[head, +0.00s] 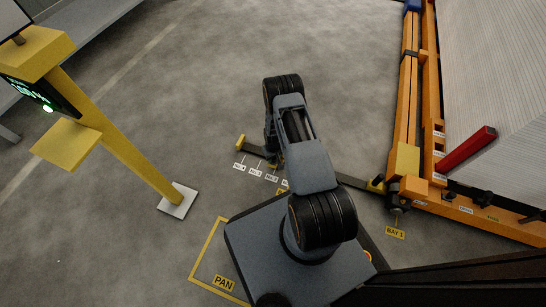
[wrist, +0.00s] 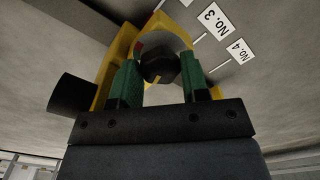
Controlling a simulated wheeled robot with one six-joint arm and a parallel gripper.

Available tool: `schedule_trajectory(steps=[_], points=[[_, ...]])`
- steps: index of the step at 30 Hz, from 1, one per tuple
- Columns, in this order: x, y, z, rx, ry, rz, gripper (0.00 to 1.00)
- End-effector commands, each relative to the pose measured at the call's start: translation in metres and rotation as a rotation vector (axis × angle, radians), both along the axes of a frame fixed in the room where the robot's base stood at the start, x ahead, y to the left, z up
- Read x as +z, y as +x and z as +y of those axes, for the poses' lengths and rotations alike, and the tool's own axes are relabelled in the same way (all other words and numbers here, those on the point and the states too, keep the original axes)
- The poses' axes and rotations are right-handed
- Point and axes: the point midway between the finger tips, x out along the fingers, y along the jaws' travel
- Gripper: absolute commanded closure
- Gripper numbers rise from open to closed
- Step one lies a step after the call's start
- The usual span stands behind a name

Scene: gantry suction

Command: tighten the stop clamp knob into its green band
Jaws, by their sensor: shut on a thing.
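In the wrist view the dark stop clamp knob (wrist: 160,69) sits between the two green fingers of my gripper (wrist: 159,75). The fingers are shut on it from both sides. Behind it is the yellow clamp body (wrist: 118,48), with a small red patch beside the knob. I cannot make out a green band or a pointer on the clamp; the fingers may cover it. In the head view my arm hides most of the gripper and the knob; a bit of yellow clamp (head: 275,165) shows beside the arm on the dark rail (head: 345,180).
Floor labels No. 3 (wrist: 210,19) and No. 4 (wrist: 240,50) lie beside the rail. An orange gantry frame (head: 402,110) stands at the right, with a red bar (head: 467,149). A yellow post with a display (head: 115,140) stands at the left. Open floor lies behind my arm.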

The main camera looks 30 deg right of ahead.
Motion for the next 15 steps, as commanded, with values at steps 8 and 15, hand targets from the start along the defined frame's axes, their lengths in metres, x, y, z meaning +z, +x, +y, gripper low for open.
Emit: schedule_trajectory(steps=[8,15], points=[[-0.0004,-0.0006,0.0007,-0.034,0.001,0.002,0.82],[-0.0011,-0.0014,-0.0005,-0.181,0.001,0.004,0.82]])
